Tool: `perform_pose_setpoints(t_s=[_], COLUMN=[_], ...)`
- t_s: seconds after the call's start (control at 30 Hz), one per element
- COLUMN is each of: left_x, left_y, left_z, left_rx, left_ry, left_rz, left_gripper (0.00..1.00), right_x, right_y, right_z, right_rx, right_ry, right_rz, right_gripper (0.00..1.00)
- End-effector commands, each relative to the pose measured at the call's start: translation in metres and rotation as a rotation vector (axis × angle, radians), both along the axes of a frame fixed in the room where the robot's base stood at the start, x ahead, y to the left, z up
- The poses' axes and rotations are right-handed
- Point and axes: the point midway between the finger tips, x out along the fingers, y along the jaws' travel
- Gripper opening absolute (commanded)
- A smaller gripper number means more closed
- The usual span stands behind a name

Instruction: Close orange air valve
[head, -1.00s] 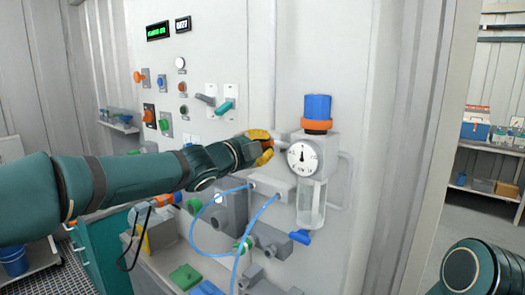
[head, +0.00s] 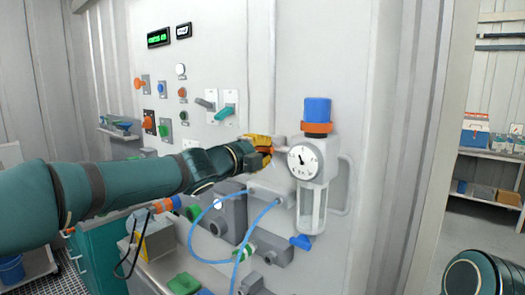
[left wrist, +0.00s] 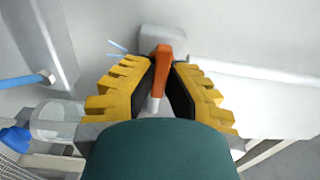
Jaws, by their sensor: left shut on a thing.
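My left gripper (head: 259,151) reaches in from the left to the wall panel, with its yellow fingers just left of the air regulator's gauge. In the left wrist view, its two yellow fingers with dark pads (left wrist: 172,84) are shut on the orange air valve lever (left wrist: 162,68). The lever lies lengthwise between the pads, with a pale rod at its near end and a grey block (left wrist: 163,37) behind its far end. In the head view the fingers mostly hide the lever. My right gripper is out of view; only part of that arm shows at the bottom right.
The air regulator has a blue knob (head: 317,109), a round gauge (head: 304,161) and a clear bowl (head: 312,209), close right of the gripper. Blue hoses (head: 213,209) and grey fittings hang below. Switches and buttons are on the panel to the upper left.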

Motion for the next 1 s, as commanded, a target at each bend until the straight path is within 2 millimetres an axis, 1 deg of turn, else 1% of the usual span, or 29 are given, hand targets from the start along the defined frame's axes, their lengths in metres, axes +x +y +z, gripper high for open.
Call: perform_pose_setpoints(t_s=[0.13,0.17,0.2,0.23,0.53,0.67,0.77,1.0], left_x=[0.000,0.000,0.000,0.000,0.000,-0.006,-0.016,-0.055], left_y=[0.000,0.000,0.000,0.000,0.000,0.005,0.013,0.041], left_z=[0.002,0.002,0.002,0.002,0.001,0.001,0.001,0.001], left_rx=[-0.002,-0.002,-0.002,-0.002,-0.001,-0.001,0.000,0.000], left_ry=[-0.004,-0.004,-0.004,-0.004,-0.001,-0.001,-0.001,-0.002], left_rz=[-0.001,-0.001,-0.001,-0.001,0.000,0.001,0.003,0.004], left_gripper=[0.00,0.20,0.34,0.42,0.42,0.42,0.42,0.42], right_x=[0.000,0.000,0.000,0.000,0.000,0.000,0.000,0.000], right_y=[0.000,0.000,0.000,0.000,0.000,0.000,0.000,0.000], right_z=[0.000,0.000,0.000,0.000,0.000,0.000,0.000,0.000], right_rx=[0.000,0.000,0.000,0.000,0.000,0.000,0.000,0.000], right_ry=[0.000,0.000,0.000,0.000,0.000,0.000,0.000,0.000], right_rz=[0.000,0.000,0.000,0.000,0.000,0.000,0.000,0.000], right_gripper=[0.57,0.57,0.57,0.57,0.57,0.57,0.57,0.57])
